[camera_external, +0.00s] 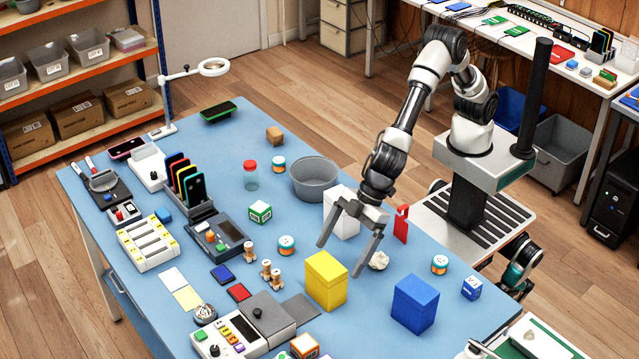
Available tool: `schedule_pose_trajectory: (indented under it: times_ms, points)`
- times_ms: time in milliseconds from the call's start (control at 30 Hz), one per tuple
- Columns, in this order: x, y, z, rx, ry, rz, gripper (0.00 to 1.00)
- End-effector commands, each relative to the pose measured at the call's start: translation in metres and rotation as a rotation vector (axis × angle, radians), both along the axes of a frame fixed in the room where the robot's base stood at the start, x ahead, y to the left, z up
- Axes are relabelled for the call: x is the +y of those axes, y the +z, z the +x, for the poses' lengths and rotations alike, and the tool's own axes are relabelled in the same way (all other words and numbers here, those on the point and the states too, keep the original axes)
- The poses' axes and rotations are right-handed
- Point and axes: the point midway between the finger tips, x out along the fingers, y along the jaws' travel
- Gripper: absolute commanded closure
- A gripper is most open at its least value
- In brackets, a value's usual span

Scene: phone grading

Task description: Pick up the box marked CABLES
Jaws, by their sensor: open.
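Three large boxes stand on the blue table (235,130): a yellow box (326,285), a blue box (415,308) and a white box (347,228). No CABLES marking is readable on any of them, so I cannot tell which one bears it. My gripper (340,260) is open and empty, pointing down above the table. Its fingers are spread in front of the white box and just behind the yellow box as seen here. They partly cover the white box. I cannot tell how high the fingertips are or whether they touch anything.
Wooden figures (271,272) stand left of the yellow box. Phones in a rack (188,185) and devices crowd the table's left side.

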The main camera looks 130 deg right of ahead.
Motion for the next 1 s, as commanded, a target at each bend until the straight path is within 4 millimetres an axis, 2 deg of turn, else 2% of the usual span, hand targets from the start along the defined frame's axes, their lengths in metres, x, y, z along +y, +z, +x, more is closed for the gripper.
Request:
schedule_pose_trajectory:
  times_ms: [33,100,233,467,800,1000]
  points:
    - [0.0,-0.013,0.006,0.004,-0.002,0.0,0.04]
    - [-0.001,-0.025,0.014,0.003,-0.001,0.0,0.04]
    - [-0.001,-0.041,0.026,0.002,-0.001,0.0,0.04]
    - [-0.002,-0.053,0.035,0.001,-0.002,0.0,0.04]
    - [-0.007,-0.089,0.061,0.002,-0.001,0.001,0.04]
    - [-0.007,-0.091,0.064,0.0,-0.001,0.001,0.04]
